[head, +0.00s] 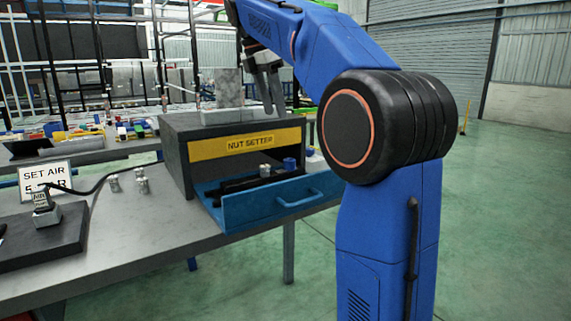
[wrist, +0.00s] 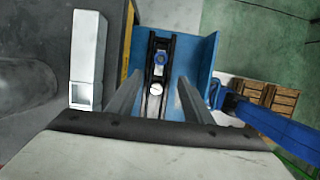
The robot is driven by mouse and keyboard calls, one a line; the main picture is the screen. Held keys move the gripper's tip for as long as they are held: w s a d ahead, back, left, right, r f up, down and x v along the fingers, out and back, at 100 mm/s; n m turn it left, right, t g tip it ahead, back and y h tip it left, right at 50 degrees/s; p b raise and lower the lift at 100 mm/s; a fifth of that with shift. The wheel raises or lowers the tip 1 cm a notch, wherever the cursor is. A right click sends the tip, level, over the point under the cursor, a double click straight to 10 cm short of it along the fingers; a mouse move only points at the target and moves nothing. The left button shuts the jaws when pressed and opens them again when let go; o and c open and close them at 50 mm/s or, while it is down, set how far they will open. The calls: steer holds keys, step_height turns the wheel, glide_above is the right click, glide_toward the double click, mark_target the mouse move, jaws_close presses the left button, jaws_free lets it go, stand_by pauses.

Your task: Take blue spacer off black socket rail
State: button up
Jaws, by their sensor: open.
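The blue spacer (head: 290,164) is in the open blue drawer (head: 258,208) of the nut setter cabinet. In the wrist view the spacer (wrist: 161,58) sits on the black socket rail (wrist: 150,75), close to a silver socket (wrist: 155,90) on the same rail. In the head view the rail (head: 238,185) is partly hidden by the drawer front, and the silver socket (head: 265,170) stands left of the spacer. My gripper (head: 273,112) is open and empty, well above the drawer, pointing down. In the wrist view its fingers (wrist: 159,76) straddle the rail's line from above.
The grey cabinet (head: 180,165) with a yellow label stands on a grey workbench (head: 120,240). A pale block (head: 228,92) rests on top of it, near my gripper. Small silver sockets (head: 142,183) and a sign (head: 45,180) stand to the left. The drawer handle (head: 300,198) sticks out in front.

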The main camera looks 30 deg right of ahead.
mark_target(289, 164)
steer(key=x, duration=1.6)
steer(key=shift+s+f, duration=0.15)
steer(key=shift+f, duration=0.05)
jaws_close()
